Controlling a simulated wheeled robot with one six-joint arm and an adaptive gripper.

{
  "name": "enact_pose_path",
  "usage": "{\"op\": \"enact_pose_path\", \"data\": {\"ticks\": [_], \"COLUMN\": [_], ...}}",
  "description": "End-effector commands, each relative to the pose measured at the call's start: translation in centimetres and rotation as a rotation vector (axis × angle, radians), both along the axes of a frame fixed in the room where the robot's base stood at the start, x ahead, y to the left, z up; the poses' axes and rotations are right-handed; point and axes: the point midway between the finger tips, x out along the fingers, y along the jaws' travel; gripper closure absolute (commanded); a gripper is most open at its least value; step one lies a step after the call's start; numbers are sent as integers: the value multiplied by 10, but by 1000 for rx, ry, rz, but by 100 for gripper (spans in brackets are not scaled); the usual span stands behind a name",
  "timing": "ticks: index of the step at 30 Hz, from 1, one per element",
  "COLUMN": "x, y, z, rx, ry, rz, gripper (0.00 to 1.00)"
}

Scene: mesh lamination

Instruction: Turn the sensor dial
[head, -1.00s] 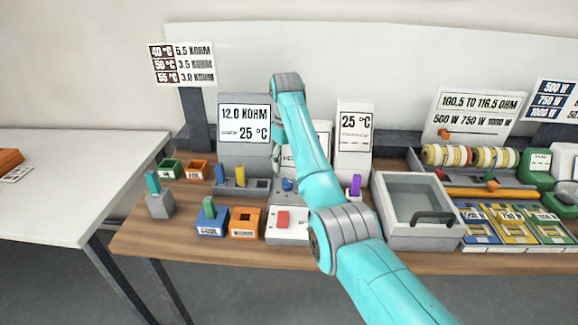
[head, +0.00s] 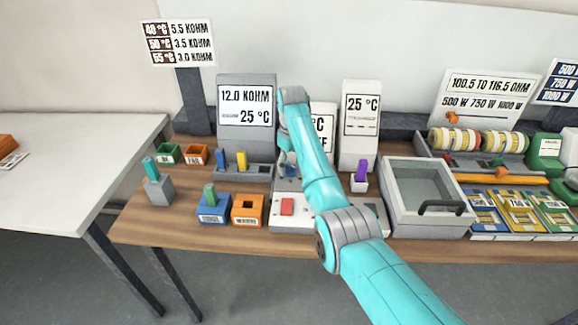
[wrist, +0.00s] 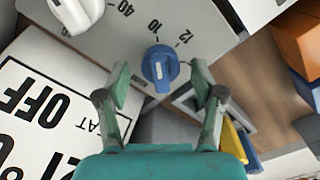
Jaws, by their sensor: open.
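The blue dial (wrist: 160,64) sits on a light grey panel with the marks 40, 10 and 12 beside it. My gripper (wrist: 160,70) is open, with one green finger on each side of the dial and gaps visible; I cannot tell how far above the panel the fingertips are. In the head view my arm hides the gripper and most of the dial's panel; a small bit of blue shows beside the arm. The display (head: 246,107) reads 12.0 KOHM and 25 °C.
A white knob (wrist: 76,14) and a white plate marked OFF (wrist: 45,115) lie left of the dial. A blue and a yellow peg stand left of my arm. A purple peg (head: 361,170) and a grey tray (head: 394,218) stand to its right.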

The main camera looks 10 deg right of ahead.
Motion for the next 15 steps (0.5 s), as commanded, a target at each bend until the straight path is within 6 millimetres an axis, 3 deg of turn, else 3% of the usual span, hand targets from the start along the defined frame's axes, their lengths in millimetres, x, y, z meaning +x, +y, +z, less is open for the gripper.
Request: {"op": "enact_pose_path", "data": {"ticks": [12, 13, 15], "x": [-1, -1, -1], "y": [-1, -1, -1], "z": [-9, -9, -9], "rx": [0, 0, 0], "ry": [-1, -1, -1], "rz": [0, 0, 0], "gripper": [32, 35, 52]}}
